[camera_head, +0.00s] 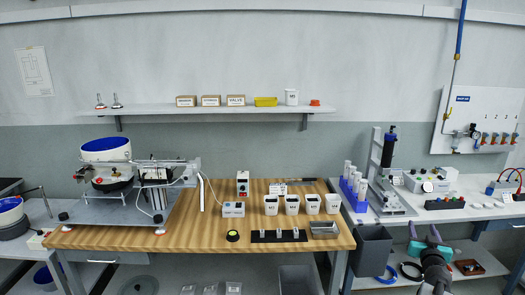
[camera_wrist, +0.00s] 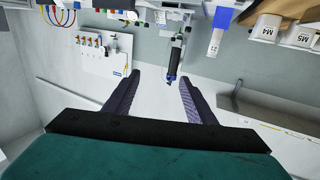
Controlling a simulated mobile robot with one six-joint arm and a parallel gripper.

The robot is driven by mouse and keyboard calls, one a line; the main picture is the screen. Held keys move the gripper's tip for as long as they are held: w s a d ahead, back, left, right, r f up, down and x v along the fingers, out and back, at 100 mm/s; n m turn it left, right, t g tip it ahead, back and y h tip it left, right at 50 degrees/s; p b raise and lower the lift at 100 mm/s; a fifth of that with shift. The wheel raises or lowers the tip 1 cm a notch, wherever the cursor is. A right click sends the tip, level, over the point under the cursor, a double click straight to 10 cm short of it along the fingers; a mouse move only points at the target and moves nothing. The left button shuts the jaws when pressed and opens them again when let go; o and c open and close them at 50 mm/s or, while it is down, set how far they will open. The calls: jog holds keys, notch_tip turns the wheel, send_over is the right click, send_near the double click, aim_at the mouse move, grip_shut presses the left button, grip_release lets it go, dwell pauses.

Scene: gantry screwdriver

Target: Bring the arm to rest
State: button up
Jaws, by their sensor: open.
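My gripper (camera_head: 425,230) is at the lower right in the head view, in front of the right-hand bench. Its fingers point up in the picture and stand apart. In the wrist view my gripper (camera_wrist: 160,82) is open, with nothing held between the two dark ribbed fingers. The picture there is upside down.
The wooden bench (camera_head: 150,240) carries a bowl feeder (camera_head: 108,160) and several white cups. A dark bin (camera_head: 374,248) stands just left of my arm. A blue rack (camera_head: 355,192) with white tubes stands by the screwdriver. A lower shelf (camera_head: 480,262) lies behind my arm.

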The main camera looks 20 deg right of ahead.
jog(key=w+a+f+n+y, duration=0.1)
jog(key=w+a+f+y, duration=0.1)
jog(key=w+a+f, duration=0.5)
jog(key=w+a+f+t+y, duration=0.1)
jog(key=w+a+f+y, duration=0.2)
jog(key=a, duration=0.5)
jog(key=w+a+f+n, duration=0.1)
jog(key=w+a+f, duration=0.3)
jog(key=w+a, duration=0.35)
jog(key=a+f+g+y, duration=0.3)
jog(key=a+f, duration=1.5)
jog(key=a, duration=0.3)
jog(key=s+a+f+n+g, duration=0.2)
jog(key=s+a+f+g, duration=0.6)
jog(key=s+a+f, duration=0.85)
jog(key=s+a+n+g+y, duration=0.1)
jog(key=s+a+g, duration=0.1)
jog(key=s, duration=0.6)
jog(key=s+a+f+n+g+y, duration=0.1)
jog(key=s+g, duration=0.3)
jog(key=s, duration=0.4)
jog(key=s+a+n+g+y, duration=0.1)
jog(key=s+a+n+g, duration=0.1)
jog(key=s, duration=0.6)
jog(key=shift+a+f+g, duration=0.35)
jog(key=shift+a+g, duration=0.15)
jog(key=shift+a, duration=0.05)
